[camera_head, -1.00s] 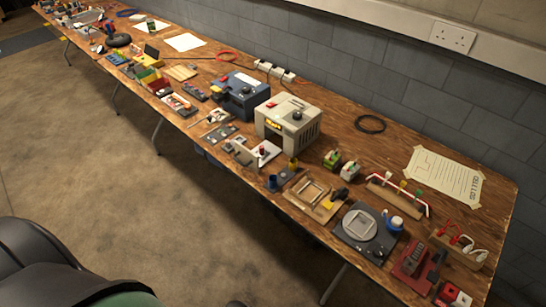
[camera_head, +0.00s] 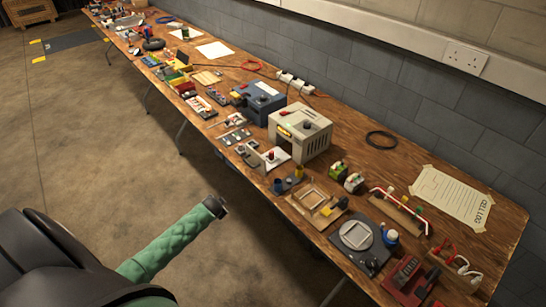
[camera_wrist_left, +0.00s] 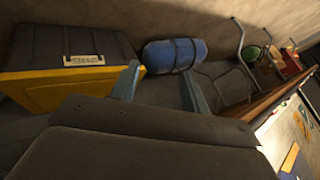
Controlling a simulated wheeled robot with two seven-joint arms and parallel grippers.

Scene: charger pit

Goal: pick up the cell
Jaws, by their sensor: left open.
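No object can be told for sure as the cell. Small candidates on the wooden bench (camera_head: 405,157) are a blue cylinder (camera_head: 278,186) and a yellow cylinder (camera_head: 299,172), and two small blocks with green (camera_head: 337,168) and red-and-green (camera_head: 353,182) tops. My left gripper (camera_head: 216,206), on a green-sleeved arm, is in the air over the floor in front of the bench, apart from all of these. In the left wrist view its two fingers (camera_wrist_left: 160,82) are spread with nothing between them. My right gripper is not in view.
A beige charger-like box (camera_head: 300,133) and a blue box (camera_head: 258,102) stand mid-bench. A square tray (camera_head: 316,203) and a dark plate with a round disc (camera_head: 356,236) lie nearer. The left wrist view shows a black-and-yellow bin (camera_wrist_left: 65,70) and a blue roll (camera_wrist_left: 172,55).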

